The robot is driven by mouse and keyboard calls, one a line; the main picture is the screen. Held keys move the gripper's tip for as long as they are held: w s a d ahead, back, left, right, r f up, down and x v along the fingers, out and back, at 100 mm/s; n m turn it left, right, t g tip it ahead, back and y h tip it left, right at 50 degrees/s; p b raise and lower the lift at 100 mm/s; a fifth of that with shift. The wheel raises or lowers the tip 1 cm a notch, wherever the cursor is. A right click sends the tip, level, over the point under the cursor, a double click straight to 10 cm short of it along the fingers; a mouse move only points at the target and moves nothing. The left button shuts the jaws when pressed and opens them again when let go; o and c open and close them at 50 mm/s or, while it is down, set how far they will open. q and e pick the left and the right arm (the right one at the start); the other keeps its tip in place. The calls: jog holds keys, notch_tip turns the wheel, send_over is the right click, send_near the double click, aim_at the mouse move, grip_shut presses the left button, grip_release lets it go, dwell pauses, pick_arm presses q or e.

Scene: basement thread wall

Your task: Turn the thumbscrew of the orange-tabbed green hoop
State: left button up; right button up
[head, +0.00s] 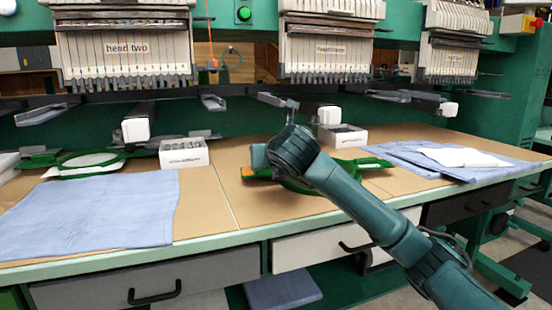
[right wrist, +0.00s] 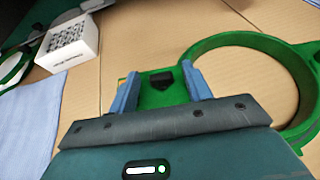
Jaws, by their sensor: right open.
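The green hoop with an orange tab (head: 247,172) lies on the tan tabletop in the middle of the head view, partly hidden behind my right arm. In the right wrist view its green ring (right wrist: 222,50) is at the right, and its green bracket carries a dark thumbscrew (right wrist: 161,79). A bit of orange shows by the left finger. My right gripper (right wrist: 160,88) is open, its two blue fingers on either side of the thumbscrew, with gaps between. I cannot tell whether the fingers are at the screw's height. In the head view my right gripper (head: 257,158) is over the hoop's left end.
Another green hoop (head: 70,170) with white fabric lies at the left. White boxes (head: 184,153) (head: 342,136) stand at the back. Blue cloths (head: 105,212) (head: 430,168) lie left and right. Machine heads (head: 123,48) hang above. Tabletop front centre is clear.

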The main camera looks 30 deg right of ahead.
jog(key=p+v, duration=0.2)
jog(key=v, duration=1.1)
